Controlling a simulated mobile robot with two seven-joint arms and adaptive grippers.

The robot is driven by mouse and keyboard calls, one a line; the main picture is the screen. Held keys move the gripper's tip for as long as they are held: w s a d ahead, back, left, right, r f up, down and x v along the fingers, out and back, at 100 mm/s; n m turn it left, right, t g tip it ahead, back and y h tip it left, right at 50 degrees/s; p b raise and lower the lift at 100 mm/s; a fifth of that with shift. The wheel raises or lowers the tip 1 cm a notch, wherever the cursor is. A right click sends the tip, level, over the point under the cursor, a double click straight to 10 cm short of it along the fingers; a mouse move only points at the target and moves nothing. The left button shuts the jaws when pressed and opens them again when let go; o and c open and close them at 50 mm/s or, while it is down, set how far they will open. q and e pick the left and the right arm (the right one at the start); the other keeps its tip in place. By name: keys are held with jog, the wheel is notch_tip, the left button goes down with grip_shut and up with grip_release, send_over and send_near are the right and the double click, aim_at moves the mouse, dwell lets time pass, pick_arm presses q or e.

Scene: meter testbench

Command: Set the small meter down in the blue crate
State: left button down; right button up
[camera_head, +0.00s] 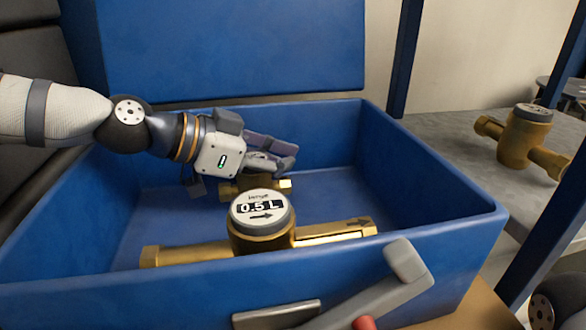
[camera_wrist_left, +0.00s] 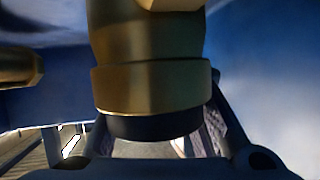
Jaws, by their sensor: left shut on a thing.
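The small meter (camera_head: 257,186) is brass and mostly hidden behind a larger meter and under my gripper. My left gripper (camera_head: 272,163) is shut on it, inside the blue crate (camera_head: 430,190). In the left wrist view the small meter's brass body (camera_wrist_left: 150,70) fills the middle, with a dark round cap at its lower end, between the fingers (camera_wrist_left: 165,140). I cannot tell whether it touches the crate floor.
A larger brass meter marked 0.5 L (camera_head: 262,220) lies in the crate near the front wall. Crate floor to the right (camera_head: 335,185) is clear. The blue lid (camera_head: 230,45) stands open behind. Another brass meter (camera_head: 520,138) sits on a grey surface at right, beyond blue posts.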

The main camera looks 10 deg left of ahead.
pick_arm(q)
jog(key=shift+s+d, duration=0.25)
jog(key=shift+s, duration=0.1)
jog(key=shift+s+r, duration=0.2)
jog(key=shift+r, duration=0.1)
jog(key=shift+w+a+f, duration=0.25)
jog(key=shift+w+f, duration=0.05)
jog(key=c, duration=1.2)
grip_release()
jog(key=shift+s+d, duration=0.1)
pick_arm(e)
jog(key=shift+s+f, duration=0.1)
jog(key=shift+s, duration=0.25)
